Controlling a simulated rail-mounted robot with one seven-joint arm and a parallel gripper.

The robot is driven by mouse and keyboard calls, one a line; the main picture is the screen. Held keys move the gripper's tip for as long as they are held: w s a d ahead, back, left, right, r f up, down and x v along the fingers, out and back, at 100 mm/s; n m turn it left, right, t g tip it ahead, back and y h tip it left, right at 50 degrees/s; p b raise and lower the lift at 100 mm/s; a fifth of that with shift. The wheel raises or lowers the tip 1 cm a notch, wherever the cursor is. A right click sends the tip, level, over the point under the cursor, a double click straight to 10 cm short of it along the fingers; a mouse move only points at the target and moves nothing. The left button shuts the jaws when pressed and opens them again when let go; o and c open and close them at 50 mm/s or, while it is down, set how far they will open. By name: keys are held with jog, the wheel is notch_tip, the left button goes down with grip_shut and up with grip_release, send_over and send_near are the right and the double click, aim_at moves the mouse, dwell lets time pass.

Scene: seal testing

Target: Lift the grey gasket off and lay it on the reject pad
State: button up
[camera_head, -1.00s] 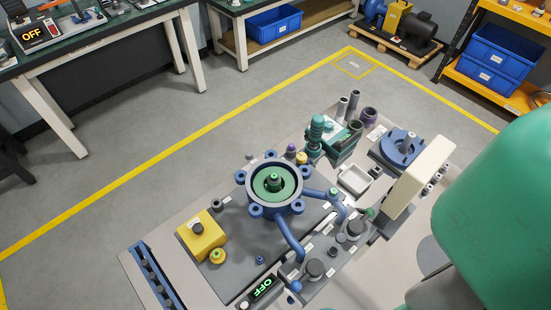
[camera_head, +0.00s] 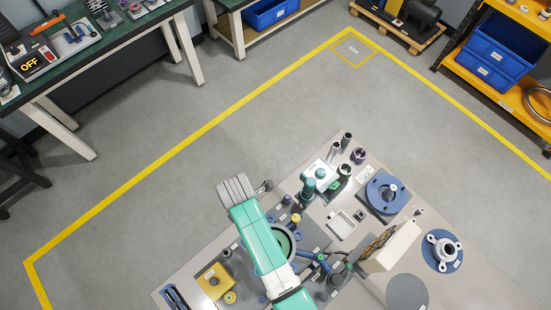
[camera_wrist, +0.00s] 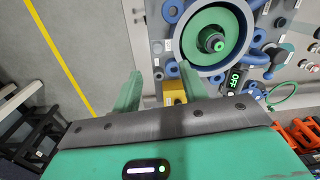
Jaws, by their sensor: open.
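The blue round fixture (camera_wrist: 179,42) with a green inside and central stem is at the top of the wrist view. A thin grey ring (camera_wrist: 186,58) runs around its rim, and I cannot tell whether it is the gasket. In the head view, my arm partly covers the fixture (camera_head: 287,233). My gripper (camera_wrist: 160,68) is open and empty, its fingers apart and below the fixture in the wrist view. A flat grey disc (camera_head: 407,292) lies at the bottom right of the bench. No reject pad label is readable.
A yellow block (camera_head: 213,281) stands left of the fixture. A pale upright panel (camera_head: 392,249), a blue flanged part (camera_head: 386,192) and a white tray (camera_head: 341,223) stand to its right. A silver flange sits on a blue pad (camera_head: 430,262). Open floor lies beyond the bench.

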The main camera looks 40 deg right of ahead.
jog(key=shift+a+f, duration=0.1)
jog(key=shift+f, duration=0.15)
notch_tip(320, 180, down, 2)
jog(key=shift+f, duration=0.15)
jog(key=f, duration=0.5)
jog(key=shift+d, duration=0.35)
grip_shut()
